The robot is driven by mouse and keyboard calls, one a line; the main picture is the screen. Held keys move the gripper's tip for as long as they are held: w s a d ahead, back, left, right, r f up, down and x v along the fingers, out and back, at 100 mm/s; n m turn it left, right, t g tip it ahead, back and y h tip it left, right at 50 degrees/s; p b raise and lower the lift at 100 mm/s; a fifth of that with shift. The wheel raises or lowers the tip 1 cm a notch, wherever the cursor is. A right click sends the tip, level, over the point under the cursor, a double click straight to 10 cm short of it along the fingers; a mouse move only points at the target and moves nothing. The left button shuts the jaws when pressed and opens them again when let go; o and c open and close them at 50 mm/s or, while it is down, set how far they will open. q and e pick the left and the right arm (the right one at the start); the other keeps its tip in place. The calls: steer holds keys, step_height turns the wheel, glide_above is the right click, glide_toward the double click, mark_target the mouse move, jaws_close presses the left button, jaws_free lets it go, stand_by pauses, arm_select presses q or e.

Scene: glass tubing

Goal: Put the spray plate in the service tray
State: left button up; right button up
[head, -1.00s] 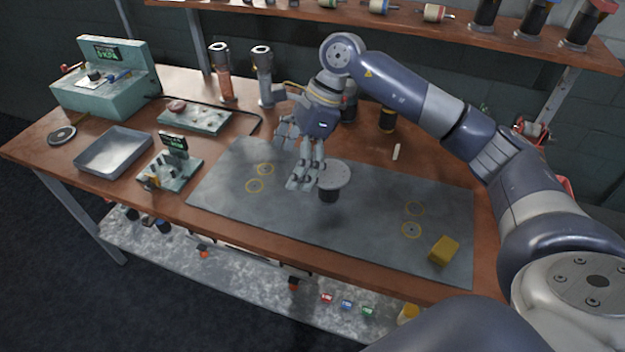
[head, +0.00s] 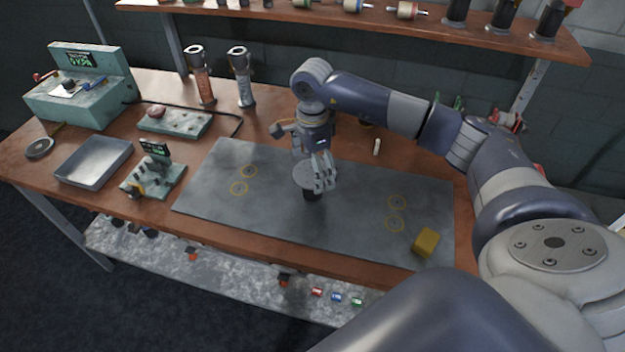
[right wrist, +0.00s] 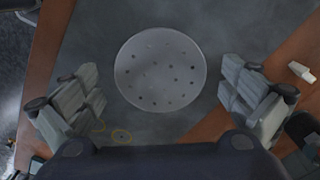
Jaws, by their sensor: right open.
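The spray plate (head: 303,175) is a round, pale grey disc with small holes. It sits level on a short dark stand (head: 312,196) on the grey mat, and shows whole in the right wrist view (right wrist: 160,69). My right gripper (head: 320,174) is at the plate in the head view, its fingers partly covering the disc's right side. In the right wrist view my right gripper (right wrist: 163,98) is open, one finger on each side of the plate with gaps between. The service tray (head: 94,163) is a shallow grey metal tray at the table's left and looks empty. My left gripper is not in view.
A small green device with a display (head: 153,177) stands between the tray and the mat (head: 270,222). A yellow block (head: 426,242) lies at the mat's right end. Two upright torch-like tools (head: 242,77) stand at the back. The mat's left part is clear.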

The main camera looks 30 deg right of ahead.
steer(key=shift+f, duration=1.1)
steer(key=c, duration=1.4)
steer(key=shift+r, duration=0.1)
steer(key=shift+c, duration=0.2)
